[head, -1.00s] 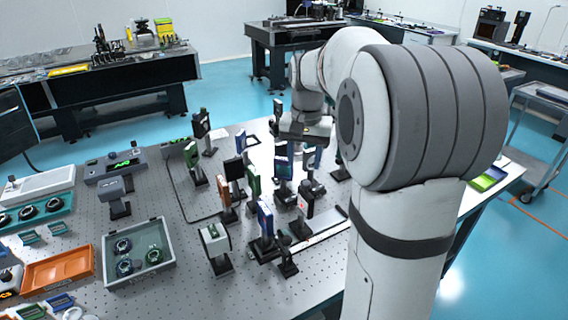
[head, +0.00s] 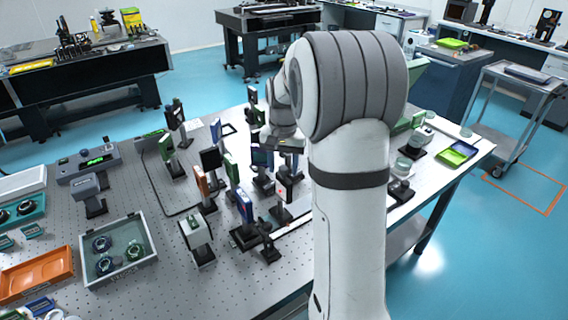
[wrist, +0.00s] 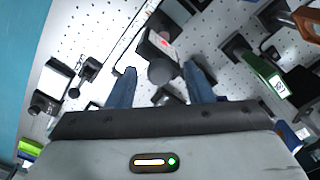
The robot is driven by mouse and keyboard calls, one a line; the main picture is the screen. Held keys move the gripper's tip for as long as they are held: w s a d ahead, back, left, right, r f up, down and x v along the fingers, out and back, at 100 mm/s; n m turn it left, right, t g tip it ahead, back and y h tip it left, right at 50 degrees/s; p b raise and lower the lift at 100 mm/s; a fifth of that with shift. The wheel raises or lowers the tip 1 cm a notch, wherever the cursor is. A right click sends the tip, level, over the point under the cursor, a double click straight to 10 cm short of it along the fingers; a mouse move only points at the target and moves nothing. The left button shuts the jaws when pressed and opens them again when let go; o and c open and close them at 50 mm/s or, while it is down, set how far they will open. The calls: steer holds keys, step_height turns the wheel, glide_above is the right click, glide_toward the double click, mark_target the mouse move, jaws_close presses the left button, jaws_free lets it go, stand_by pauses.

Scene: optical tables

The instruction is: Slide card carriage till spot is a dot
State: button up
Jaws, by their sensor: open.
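The card carriage carries a pale card with a red spot (head: 283,191) and stands by a long rail (head: 294,226) on the perforated table. In the wrist view the card (wrist: 153,46) shows a small red mark, and the rail (wrist: 131,37) runs to its upper left. My gripper (wrist: 160,74) is open, its two blue fingers on either side of a dark round knob (wrist: 161,72) below the card. I cannot tell whether they touch it.
Several upright optics mounts crowd the table, among them a blue-framed one (head: 244,206) and a green one (wrist: 262,70) close to the right finger. A grey tray (head: 118,250) and an orange tray (head: 35,274) lie at left.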

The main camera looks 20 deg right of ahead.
steer(key=shift+c, duration=0.4)
jaws_close()
steer(key=shift+w, duration=0.1)
